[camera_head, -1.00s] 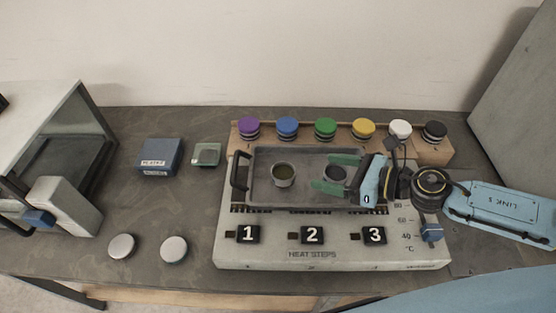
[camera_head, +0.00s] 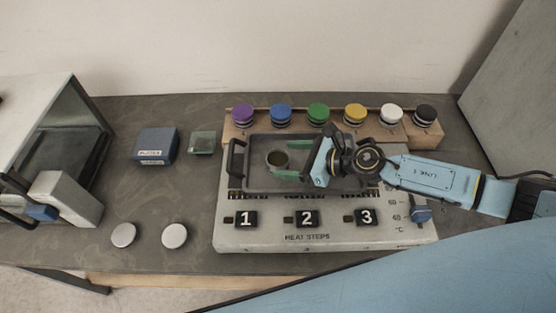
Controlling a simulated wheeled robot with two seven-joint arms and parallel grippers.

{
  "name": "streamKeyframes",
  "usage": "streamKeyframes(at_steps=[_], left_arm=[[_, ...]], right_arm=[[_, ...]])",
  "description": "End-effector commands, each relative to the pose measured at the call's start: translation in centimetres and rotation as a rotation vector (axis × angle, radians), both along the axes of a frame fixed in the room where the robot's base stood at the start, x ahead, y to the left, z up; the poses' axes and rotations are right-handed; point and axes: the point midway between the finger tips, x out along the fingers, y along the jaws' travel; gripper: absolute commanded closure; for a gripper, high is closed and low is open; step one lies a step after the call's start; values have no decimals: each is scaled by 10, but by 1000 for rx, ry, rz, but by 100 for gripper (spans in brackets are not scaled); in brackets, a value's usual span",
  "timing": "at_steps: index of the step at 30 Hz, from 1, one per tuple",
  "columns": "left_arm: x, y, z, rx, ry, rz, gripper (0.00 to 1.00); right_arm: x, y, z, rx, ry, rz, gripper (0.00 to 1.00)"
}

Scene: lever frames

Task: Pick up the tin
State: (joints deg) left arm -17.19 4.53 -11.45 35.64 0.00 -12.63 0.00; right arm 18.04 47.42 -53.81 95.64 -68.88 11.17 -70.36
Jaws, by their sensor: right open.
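The tin is a small round open-topped metal cup (camera_head: 277,160) with dark olive contents, standing in the left half of a grey metal tray (camera_head: 262,184). My right gripper (camera_head: 288,161) comes in from the right, low over the tray. Its green fingers are open, and their tips reach beside the tin's right part, one on the far side and one on the near side. I cannot tell whether they touch it. The gripper body hides the tray's middle. My left gripper is not in view.
The tray sits on a heater marked "HEAT STEPS" (camera_head: 307,238). Several coloured-lid jars stand in a wooden rack (camera_head: 236,131) behind. An open-fronted box stands far left.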

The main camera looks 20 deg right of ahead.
Motion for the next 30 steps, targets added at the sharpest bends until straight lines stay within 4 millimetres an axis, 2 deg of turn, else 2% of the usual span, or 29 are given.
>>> streamKeyframes(at_steps=[6, 14, 26, 30], left_arm=[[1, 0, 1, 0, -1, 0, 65], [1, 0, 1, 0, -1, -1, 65], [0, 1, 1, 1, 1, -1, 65], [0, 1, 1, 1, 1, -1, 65]], right_arm=[[17, 19, -11, 1, 0, -1, 24], [18, 21, -13, 0, 0, -1, 24], [18, 21, -13, 1, 0, -1, 74], [19, 21, -12, 1, 0, -2, 74]])
